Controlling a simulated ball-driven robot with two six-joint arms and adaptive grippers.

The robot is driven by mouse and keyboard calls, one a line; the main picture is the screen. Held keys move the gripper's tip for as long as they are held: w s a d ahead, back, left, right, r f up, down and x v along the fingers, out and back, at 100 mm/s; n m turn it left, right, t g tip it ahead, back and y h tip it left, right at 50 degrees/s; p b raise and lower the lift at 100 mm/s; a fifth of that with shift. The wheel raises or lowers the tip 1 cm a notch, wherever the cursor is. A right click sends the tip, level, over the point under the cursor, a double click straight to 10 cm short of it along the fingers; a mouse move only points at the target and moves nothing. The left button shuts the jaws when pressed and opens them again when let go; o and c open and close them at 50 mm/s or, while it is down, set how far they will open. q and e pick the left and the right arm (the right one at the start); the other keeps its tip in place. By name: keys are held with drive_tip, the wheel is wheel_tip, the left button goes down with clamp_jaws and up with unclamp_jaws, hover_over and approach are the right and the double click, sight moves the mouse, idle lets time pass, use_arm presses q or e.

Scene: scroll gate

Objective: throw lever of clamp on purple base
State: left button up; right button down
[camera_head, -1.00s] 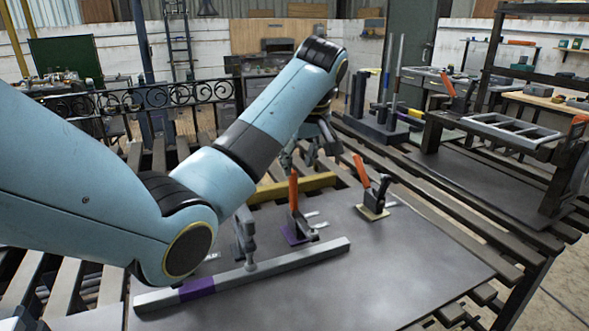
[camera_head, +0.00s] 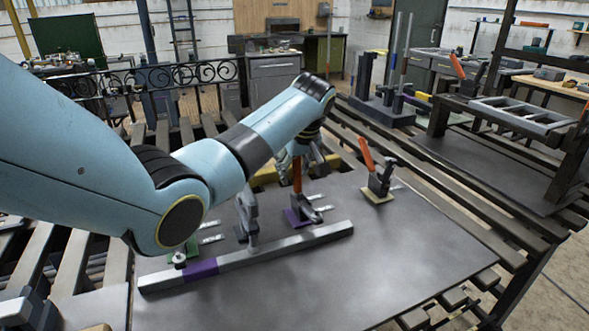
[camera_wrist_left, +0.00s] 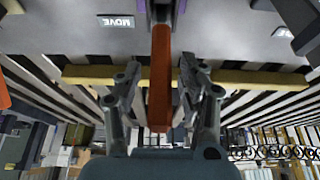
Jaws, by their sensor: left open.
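The clamp on the purple base (camera_head: 299,217) stands on the grey plate, with its orange lever (camera_head: 297,175) upright. My left gripper (camera_head: 299,156) is open at the top of this lever. In the left wrist view the orange lever (camera_wrist_left: 160,80) lies between the two open fingers (camera_wrist_left: 158,75), with a gap on each side. A second clamp with an orange lever on a yellow base (camera_head: 377,194) stands to the right. A grey bar with a purple band (camera_head: 202,269) lies in front of the clamps. My right gripper is not in view.
A green base (camera_head: 185,253) is partly hidden behind the bar, by my left arm. A yellow bar (camera_wrist_left: 90,75) runs along the plate's edge. A dark rack with upright rods (camera_head: 385,105) stands at the back. The plate's front right is clear.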

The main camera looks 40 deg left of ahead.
use_arm(q)
drive_tip(key=shift+c, duration=1.6)
drive_tip(key=c, duration=0.4)
clamp_jaws()
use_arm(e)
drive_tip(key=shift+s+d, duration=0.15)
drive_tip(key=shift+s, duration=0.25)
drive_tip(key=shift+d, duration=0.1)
